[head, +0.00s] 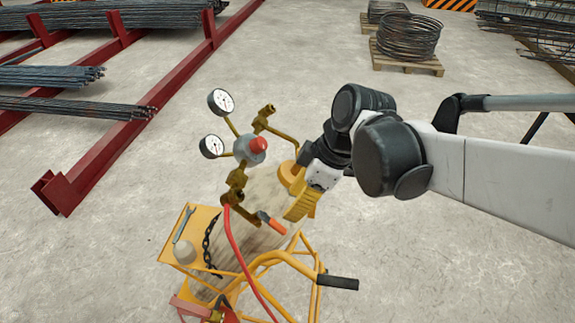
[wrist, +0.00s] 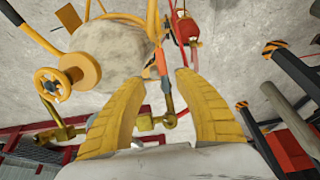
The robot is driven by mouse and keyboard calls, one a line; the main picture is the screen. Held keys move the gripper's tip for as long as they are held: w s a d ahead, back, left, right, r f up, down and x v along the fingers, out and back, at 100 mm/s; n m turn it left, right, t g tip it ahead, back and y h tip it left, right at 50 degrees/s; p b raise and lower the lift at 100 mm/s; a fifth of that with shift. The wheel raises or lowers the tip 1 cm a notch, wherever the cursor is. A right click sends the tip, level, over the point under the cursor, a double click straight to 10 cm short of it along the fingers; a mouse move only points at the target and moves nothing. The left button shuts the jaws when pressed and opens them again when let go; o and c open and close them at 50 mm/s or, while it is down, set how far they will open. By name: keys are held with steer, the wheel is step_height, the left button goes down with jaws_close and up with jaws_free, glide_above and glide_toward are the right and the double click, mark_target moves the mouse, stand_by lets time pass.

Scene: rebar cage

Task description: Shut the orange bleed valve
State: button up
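The bleed valve's orange lever handle (head: 272,223) sticks out toward the lower right from the brass pipework over the cylinder in the head view. In the wrist view the orange handle (wrist: 161,64) shows just beyond the gap between my fingertips. My gripper (head: 298,212) has yellow ribbed fingers and hangs just right of the handle. In the wrist view my gripper (wrist: 158,77) is open, its fingers wide apart with nothing between them. I cannot tell how far the handle lies from the fingertips in depth.
The cylinder (head: 262,190) stands in a yellow cart (head: 305,258) with a black grip. Two gauges (head: 221,101) and a red knob (head: 259,145) rise from the pipework. A red hose (head: 240,250) hangs near the handle. A yellow handwheel (wrist: 56,84) is left in the wrist view.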

mark_target(277, 226)
steer(key=b+x, duration=0.2)
steer(key=x, duration=0.9)
steer(key=shift+s+a+r, duration=0.1)
steer(key=shift+s+a, duration=0.05)
jaws_close()
